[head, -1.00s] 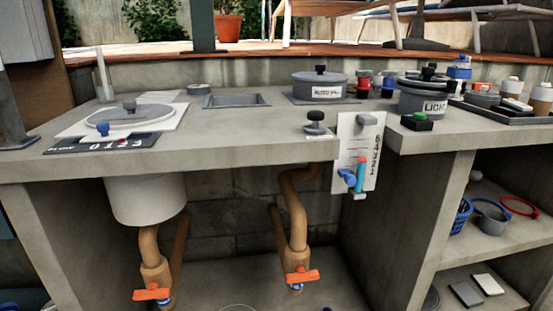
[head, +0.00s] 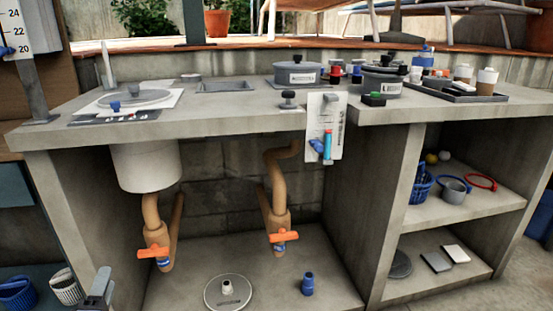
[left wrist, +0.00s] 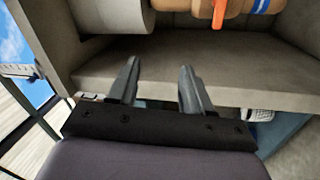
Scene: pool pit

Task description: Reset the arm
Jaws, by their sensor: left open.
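My left gripper (head: 98,291) shows at the lower left of the head view, in front of the counter's lower left side. In the left wrist view its two grey fingers (left wrist: 157,68) stand apart with nothing between them. Beyond the fingers are a concrete ledge (left wrist: 150,88), part of a white cylinder (left wrist: 113,17) and an orange handle (left wrist: 220,12). My right gripper is in neither view.
The concrete counter (head: 225,123) holds pots and a tray (head: 455,91). Below hang pipes with orange valve handles (head: 153,252). A round disc (head: 228,291) and a blue fitting (head: 308,284) lie on the lower floor. Baskets (head: 66,287) stand at lower left.

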